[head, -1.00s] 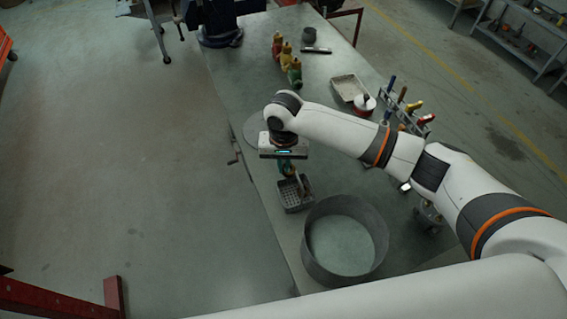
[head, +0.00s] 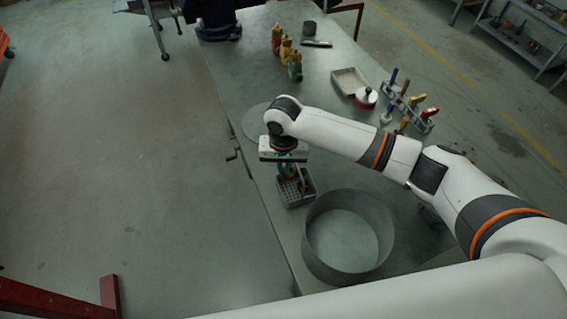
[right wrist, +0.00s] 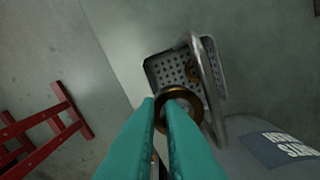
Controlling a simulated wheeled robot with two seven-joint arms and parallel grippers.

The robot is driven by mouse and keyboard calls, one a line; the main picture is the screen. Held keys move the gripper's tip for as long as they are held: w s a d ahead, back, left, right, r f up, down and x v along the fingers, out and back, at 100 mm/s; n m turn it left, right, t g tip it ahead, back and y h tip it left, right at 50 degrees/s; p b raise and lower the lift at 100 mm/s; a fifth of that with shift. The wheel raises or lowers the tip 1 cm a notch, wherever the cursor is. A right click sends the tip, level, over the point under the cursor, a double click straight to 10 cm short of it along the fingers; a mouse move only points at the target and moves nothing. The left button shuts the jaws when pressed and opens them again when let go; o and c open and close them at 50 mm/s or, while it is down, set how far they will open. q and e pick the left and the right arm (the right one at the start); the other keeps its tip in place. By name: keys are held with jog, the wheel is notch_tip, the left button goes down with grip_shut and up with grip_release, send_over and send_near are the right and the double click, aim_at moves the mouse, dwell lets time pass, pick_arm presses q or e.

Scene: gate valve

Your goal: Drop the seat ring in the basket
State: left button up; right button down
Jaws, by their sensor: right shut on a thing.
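The seat ring is a bronze ring (right wrist: 179,92) at the fingertips of my right gripper (right wrist: 168,106), whose teal fingers are shut on it. The basket (right wrist: 158,72) is a grey perforated metal tray with an arched handle, just beyond the ring in the right wrist view. A small brownish piece (right wrist: 193,72) shows inside it. In the head view my right gripper (head: 288,173) hangs at the basket (head: 299,201), partly covering it; the ring is hard to make out there. The exact height of the ring above the basket floor cannot be told. My left gripper is not in view.
A large open grey cylinder (head: 313,243) stands close to the basket, nearer to me. The bench's left edge runs close by. Colored bottles (head: 286,52), a shallow tray (head: 349,81) and a tool rack (head: 408,108) stand farther back.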

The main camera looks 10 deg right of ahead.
aim_at(283, 175)
jog(key=shift+f+b, duration=0.4)
jog(key=shift+f, duration=1.4)
jog(key=c, duration=1.5)
grip_release()
jog(key=shift+r, duration=0.1)
notch_tip(283, 175, up, 8)
jog(key=p, duration=0.9)
